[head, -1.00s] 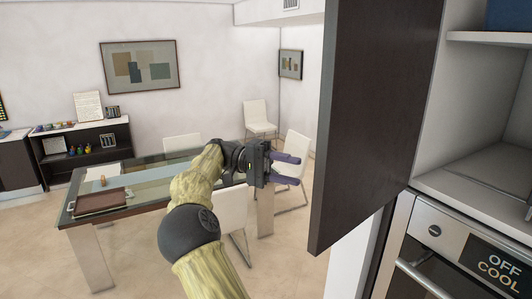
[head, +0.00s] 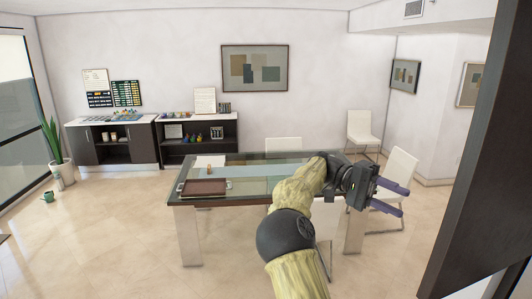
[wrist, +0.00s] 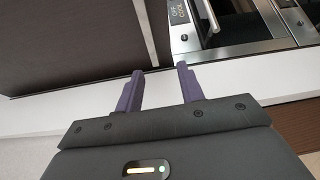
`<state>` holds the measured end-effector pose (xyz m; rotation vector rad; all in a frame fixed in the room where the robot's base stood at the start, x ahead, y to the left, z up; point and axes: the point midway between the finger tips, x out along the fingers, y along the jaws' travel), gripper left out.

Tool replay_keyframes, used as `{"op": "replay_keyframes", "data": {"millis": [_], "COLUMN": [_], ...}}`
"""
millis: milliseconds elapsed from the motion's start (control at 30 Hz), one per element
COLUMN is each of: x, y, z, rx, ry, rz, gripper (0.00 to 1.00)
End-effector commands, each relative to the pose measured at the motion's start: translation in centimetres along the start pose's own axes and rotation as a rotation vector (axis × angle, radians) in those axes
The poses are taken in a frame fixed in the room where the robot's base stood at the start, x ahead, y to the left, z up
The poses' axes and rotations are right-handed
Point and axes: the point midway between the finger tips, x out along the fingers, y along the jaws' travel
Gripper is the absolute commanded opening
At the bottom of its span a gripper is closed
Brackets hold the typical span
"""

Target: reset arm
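My gripper (head: 392,198) is at the end of my raised arm, right of centre in the head view, with the glass table behind it. Its two purple fingers are apart, with nothing between them. They also show in the wrist view (wrist: 160,90), pointing toward white cabinet edges and the oven front. The arm is bent and touches nothing that I can see.
An open dark cabinet door (head: 478,170) stands at the right. The stacked ovens (wrist: 235,25) show in the wrist view. A glass table (head: 250,175) bears a brown tray (head: 204,187). White chairs (head: 390,180) stand around it.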

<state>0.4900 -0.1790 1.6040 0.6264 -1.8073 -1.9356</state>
Motion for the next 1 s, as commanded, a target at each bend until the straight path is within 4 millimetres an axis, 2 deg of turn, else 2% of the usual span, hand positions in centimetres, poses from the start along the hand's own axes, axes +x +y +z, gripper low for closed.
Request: {"op": "replay_keyframes", "data": {"millis": [167, 267, 400, 467, 600, 700, 800, 1000], "x": [4.5, 6.6, 7.6, 7.6, 6.7, 5.6, 4.4, 2.9], "y": [-7.0, -12.4, -19.9, -22.9, -29.2, -33.0, -36.1, -40.8], "z": [-2.7, -3.4, -2.6, -1.8, 1.3, 4.2, 7.5, 14.6], "rx": [-0.192, -0.309, -0.439, -0.483, -0.560, -0.596, -0.615, -0.609], "ry": [0.090, 0.172, 0.294, 0.346, 0.469, 0.555, 0.639, 0.796], "rz": [-0.182, -0.328, -0.538, -0.627, -0.833, -0.971, -1.101, -1.323], "gripper": [0.38, 0.38, 0.38, 0.38, 0.38, 0.38, 0.38, 0.38]}}
